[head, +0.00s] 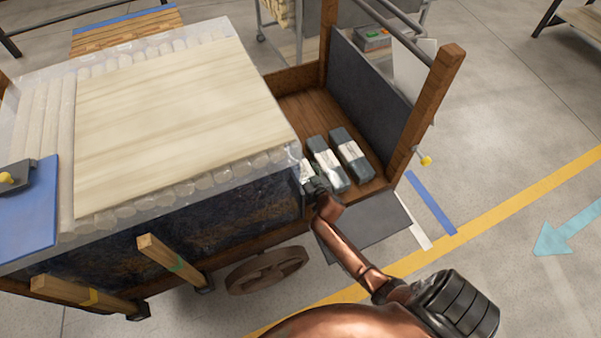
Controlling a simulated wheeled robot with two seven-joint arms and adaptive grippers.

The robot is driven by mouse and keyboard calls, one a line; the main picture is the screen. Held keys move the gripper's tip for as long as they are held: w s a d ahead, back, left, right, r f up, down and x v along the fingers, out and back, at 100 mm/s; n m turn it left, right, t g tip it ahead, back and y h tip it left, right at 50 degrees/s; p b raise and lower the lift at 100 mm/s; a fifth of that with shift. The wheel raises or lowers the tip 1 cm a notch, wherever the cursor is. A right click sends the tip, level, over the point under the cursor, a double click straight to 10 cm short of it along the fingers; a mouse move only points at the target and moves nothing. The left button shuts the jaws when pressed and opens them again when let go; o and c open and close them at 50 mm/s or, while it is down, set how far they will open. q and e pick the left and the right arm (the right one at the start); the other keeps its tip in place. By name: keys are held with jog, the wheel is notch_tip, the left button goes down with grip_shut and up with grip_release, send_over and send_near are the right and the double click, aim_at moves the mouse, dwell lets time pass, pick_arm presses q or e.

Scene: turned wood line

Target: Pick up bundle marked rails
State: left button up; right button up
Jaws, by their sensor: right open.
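Dark grey wrapped bundles with white labels lie side by side on the wooden cart's floor (292,110). The right bundle (350,155) and the middle bundle (326,164) show clearly. A third pale-labelled piece (307,170) at the left is mostly hidden by my right gripper (316,186). The label writing is too small to read, so I cannot tell which is marked rails. My right gripper is open at the cart's near edge, close to the leftmost piece. Whether it touches that piece is unclear. My left gripper is out of view.
A large wrapped stack with a pale wood top (170,105) fills the left, right beside the bundles. A wooden post (428,110) and dark panel (368,90) bound the cart's right end. A grey plate (370,232) lies below the cart. Floor at right is clear.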

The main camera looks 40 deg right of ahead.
jog(key=c, duration=1.4)
jog(key=shift+w+r, duration=0.1)
jog(key=shift+c, duration=0.3)
jog(key=shift+r, duration=0.1)
